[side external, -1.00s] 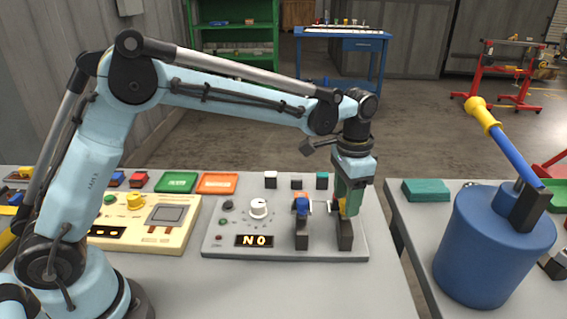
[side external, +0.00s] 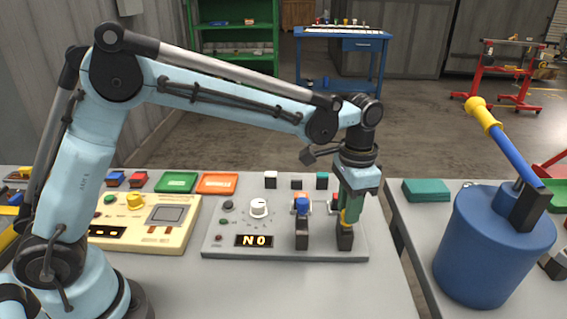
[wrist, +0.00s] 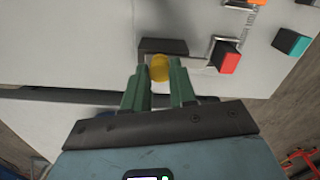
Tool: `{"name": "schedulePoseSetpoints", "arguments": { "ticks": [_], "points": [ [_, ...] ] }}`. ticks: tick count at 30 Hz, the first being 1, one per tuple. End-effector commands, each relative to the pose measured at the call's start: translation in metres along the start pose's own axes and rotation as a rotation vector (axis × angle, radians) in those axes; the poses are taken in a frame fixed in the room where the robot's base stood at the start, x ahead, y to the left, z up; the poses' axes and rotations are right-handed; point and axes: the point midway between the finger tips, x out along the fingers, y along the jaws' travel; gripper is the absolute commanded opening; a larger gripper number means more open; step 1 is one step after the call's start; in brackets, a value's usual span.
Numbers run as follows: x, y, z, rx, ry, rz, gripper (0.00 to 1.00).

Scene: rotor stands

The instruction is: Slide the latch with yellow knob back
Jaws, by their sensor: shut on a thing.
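The yellow knob (wrist: 159,67) sits between the two green fingers of my gripper (wrist: 159,82) in the wrist view. In the side view my gripper (side external: 349,218) points down over the right dark latch block (side external: 345,240) on the grey panel (side external: 275,251), with a bit of the yellow knob (side external: 345,217) showing at the fingertips. My gripper is shut on the knob. The fingers partly hide the latch in both views.
A blue-knobbed latch (side external: 302,206) stands just left of my gripper. The panel carries a white dial (side external: 258,208) and a lit display (side external: 254,240). A red block (wrist: 228,58) and a teal block (wrist: 290,42) lie ahead in the wrist view.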

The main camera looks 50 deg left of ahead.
Motion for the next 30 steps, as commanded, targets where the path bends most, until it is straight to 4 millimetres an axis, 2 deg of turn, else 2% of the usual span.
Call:
{"name": "schedulePoseSetpoints", "arguments": {
  "ticks": [2,9,10,14,15,24,30],
  "points": [
    [0.000,0.008,0.002,0.003,0.001,0.001,0.00],
    [0.000,0.010,0.002,0.002,-0.002,0.005,0.00],
    [0.000,0.010,0.002,0.002,-0.002,0.006,0.30],
    [0.000,0.010,0.003,0.002,-0.002,0.005,0.50],
    [0.000,0.010,0.002,0.002,-0.002,0.005,0.52],
    [-0.002,0.008,0.002,0.001,0.000,0.002,0.52],
    [-0.022,0.008,0.002,0.001,0.000,0.001,0.52]
  ]
}}
